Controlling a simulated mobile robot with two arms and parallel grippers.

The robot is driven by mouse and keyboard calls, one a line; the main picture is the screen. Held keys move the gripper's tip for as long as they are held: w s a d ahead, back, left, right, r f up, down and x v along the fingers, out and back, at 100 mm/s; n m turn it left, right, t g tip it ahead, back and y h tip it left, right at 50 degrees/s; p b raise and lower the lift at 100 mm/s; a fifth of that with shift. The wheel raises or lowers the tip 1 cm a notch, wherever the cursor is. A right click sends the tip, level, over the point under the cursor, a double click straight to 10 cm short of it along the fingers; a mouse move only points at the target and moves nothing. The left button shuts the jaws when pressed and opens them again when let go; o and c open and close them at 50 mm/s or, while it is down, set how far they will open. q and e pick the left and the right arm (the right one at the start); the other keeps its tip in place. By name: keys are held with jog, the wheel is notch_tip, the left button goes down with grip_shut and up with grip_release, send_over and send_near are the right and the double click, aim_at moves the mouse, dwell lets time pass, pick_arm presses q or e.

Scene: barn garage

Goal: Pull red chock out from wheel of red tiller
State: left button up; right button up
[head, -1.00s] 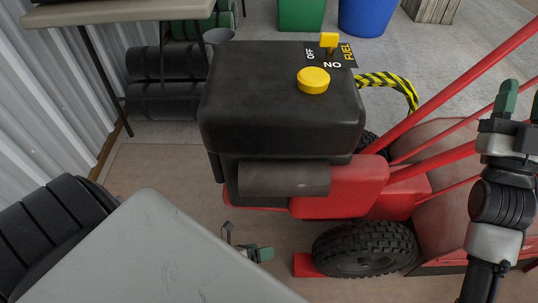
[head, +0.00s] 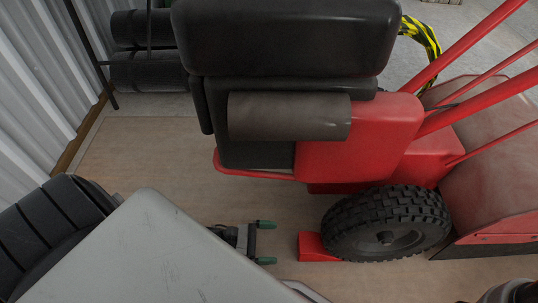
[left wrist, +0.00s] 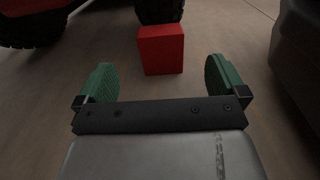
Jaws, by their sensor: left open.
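The red chock (head: 317,247) lies on the floor against the left side of the red tiller's black wheel (head: 387,225). In the left wrist view the chock (left wrist: 161,49) is ahead of my left gripper, centred between its fingers, with a tyre (left wrist: 159,10) just behind it. My left gripper (head: 266,243) is open and empty, low near the floor, to the left of the chock with a gap between them. Its green fingertips (left wrist: 161,78) point at the chock. The red tiller (head: 360,140) stands above with its black engine. My right gripper's fingers are not visible.
The tiller's black engine and fuel tank (head: 285,35) overhang the floor behind my left gripper. Black rolls (head: 140,70) lie by the corrugated wall at the upper left. The brown floor (head: 160,160) left of the tiller is clear.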

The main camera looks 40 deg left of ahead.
aim_at(299, 242)
pick_arm(q)
jog(key=b+x, duration=0.3)
jog(key=x, duration=0.6)
jog(key=shift+w+d+f, duration=0.1)
jog(key=shift+w+d, duration=0.15)
jog(key=shift+d, duration=0.05)
jog(key=shift+w+d, duration=0.25)
jog(key=shift+d, duration=0.2)
jog(key=c, duration=1.3)
jog(key=shift+a, duration=0.1)
